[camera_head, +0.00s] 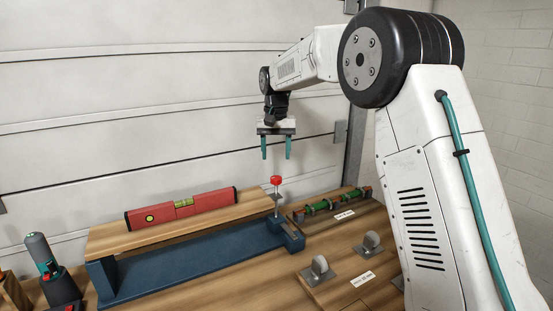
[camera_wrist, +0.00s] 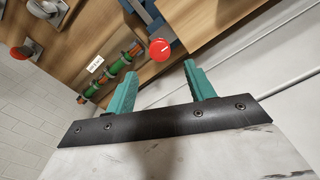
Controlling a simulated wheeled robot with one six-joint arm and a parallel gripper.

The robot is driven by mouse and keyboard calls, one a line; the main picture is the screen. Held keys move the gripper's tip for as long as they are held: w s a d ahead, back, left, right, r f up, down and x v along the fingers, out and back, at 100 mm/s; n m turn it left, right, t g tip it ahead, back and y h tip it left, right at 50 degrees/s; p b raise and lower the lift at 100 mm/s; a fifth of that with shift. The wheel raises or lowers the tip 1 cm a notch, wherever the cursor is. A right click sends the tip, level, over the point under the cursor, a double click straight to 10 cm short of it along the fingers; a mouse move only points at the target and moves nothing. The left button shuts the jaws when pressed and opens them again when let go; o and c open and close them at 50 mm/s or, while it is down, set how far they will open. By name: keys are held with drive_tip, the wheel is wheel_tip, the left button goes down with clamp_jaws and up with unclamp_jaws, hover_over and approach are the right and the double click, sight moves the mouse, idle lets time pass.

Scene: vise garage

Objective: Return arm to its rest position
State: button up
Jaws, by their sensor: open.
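My gripper (camera_head: 276,148) hangs from my raised arm, pointing down, with its two teal fingers apart and nothing between them. It is in the air above a red knob (camera_head: 276,180) on a thin upright rod at the right end of a blue vise (camera_head: 190,264). A clear gap separates the fingertips from the knob. In the wrist view the teal fingers also show spread apart (camera_wrist: 158,82), with the red knob (camera_wrist: 160,49) beyond them. A wooden board (camera_head: 150,234) lies along the top of the vise.
A red spirit level (camera_head: 182,207) lies on the board. A green part with orange-red ends (camera_head: 331,203) sits at the right, near grey metal fixtures (camera_head: 319,270) and small labels. The panelled wall is close behind.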

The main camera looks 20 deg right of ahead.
drive_tip(key=shift+s+f, duration=0.1)
drive_tip(key=shift+f, duration=0.15)
drive_tip(key=s+d+n+t, duration=0.1)
drive_tip(key=s+d+n, duration=0.2)
drive_tip(key=s, duration=4.4)
drive_tip(key=shift+s, duration=0.4)
